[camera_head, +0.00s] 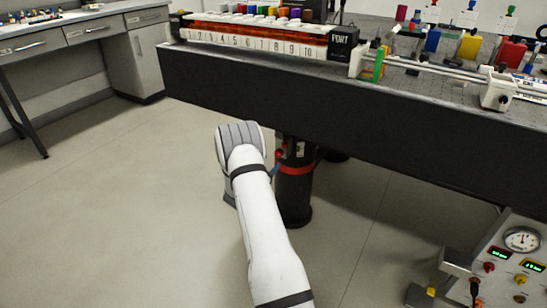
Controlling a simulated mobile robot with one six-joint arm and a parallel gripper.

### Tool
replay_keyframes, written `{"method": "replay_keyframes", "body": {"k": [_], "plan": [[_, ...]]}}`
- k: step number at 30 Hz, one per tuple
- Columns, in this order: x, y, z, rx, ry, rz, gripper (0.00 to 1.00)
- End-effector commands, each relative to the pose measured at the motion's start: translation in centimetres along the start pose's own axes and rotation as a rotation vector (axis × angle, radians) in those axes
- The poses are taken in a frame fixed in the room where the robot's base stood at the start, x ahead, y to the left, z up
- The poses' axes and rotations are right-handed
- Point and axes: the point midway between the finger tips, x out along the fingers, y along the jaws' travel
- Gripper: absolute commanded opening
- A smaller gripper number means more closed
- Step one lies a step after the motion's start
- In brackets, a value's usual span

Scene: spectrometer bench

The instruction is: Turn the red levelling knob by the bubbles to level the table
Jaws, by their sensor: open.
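A small red part (279,154), perhaps the red levelling knob, shows at the upper left of the black table leg (294,203). A wider red band (297,169) circles that leg. A small blue part (276,170) sits just below the red part, beside my arm. My white arm reaches up from the bottom, and its wrist is just left of the leg. My gripper's fingers are hidden behind the wrist, so I cannot tell whether they touch the knob. I cannot make out the bubbles.
The dark optical table (330,110) overhangs the leg. On it stand a numbered rack (255,40), a black PORT block (343,42) and coloured optics. A control box with a gauge (521,239) stands at lower right. The floor left of my arm is clear.

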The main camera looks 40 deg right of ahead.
Motion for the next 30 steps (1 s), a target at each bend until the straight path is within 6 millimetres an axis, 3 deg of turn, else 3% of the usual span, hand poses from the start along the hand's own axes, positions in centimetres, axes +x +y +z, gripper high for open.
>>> {"method": "replay_keyframes", "body": {"k": [6,23,26,30], "plan": [[-2.4,0.0,0.0,0.0,-0.001,-0.001,0.51],[-2.6,-0.1,0.0,0.0,-0.001,-0.001,0.51],[-2.7,-1.0,-1.3,0.007,-0.021,-0.021,0.51],[-4.0,-4.8,-6.2,0.031,-0.124,-0.115,0.51]]}}
